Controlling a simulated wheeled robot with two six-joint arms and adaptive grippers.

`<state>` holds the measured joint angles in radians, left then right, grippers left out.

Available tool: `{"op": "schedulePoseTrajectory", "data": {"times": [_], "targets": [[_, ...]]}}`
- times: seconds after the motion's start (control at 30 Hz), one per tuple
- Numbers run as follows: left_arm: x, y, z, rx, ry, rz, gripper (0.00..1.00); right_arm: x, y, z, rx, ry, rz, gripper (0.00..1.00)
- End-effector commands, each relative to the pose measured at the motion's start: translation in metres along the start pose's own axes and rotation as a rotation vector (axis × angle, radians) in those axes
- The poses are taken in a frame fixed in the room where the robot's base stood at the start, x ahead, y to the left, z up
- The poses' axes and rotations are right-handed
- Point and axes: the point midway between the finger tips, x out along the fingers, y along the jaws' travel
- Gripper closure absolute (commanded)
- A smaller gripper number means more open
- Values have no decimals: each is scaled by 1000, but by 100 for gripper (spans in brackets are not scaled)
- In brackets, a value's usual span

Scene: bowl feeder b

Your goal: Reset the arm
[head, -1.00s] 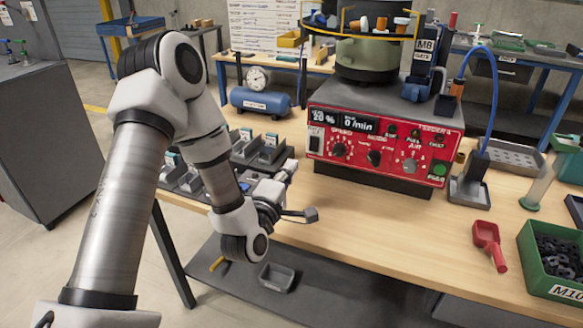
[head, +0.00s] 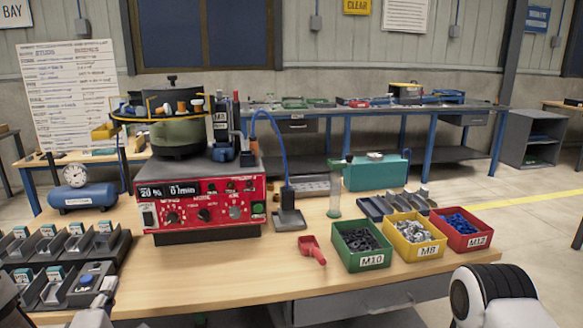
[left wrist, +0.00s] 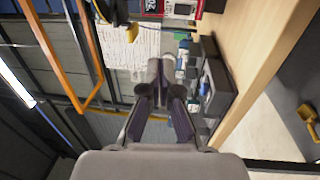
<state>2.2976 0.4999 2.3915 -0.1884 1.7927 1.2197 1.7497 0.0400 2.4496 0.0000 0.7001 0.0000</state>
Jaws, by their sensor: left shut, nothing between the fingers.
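My left gripper (head: 106,290) shows at the lower left edge of the head view, low by the bench's front edge, close to the grey bins. In the left wrist view its two dark fingers (left wrist: 160,77) point away from the camera with the tips together; it is shut and holds nothing. Most of my left arm is out of the head view. A white and black joint of my right arm shows at the lower right, but its gripper is out of view.
The wooden bench (head: 225,283) bears a red-fronted feeder (head: 203,207), a red scoop (head: 312,250), and green (head: 362,262), yellow (head: 417,251) and red (head: 469,243) parts bins. Grey bins (head: 60,272) stand at left. The front middle is clear.

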Motion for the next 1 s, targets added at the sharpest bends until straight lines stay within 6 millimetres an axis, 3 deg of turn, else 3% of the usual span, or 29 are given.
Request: {"op": "schedulePoseTrajectory", "data": {"times": [0.37,0.57,0.67,0.77,0.8,0.9,1.0], "targets": [[-35,-54,39,121,-126,-228,100,-46,0,0,0,1,0,100],[-83,-111,66,304,-267,-487,100,-69,0,0,0,0,0,100],[-124,-144,76,459,-385,-656,100,-82,-1,0,0,0,0,100],[-184,-179,81,678,-576,-864,100,-96,-1,0,0,0,0,100],[-216,-192,80,787,-686,-957,100,-101,-1,0,0,0,0,100],[-290,-213,69,1060,-1036,-1150,100,-102,-1,0,0,0,0,100],[-328,-216,56,1199,-1307,-1219,100,-99,-1,0,0,-1,0,100]]}}
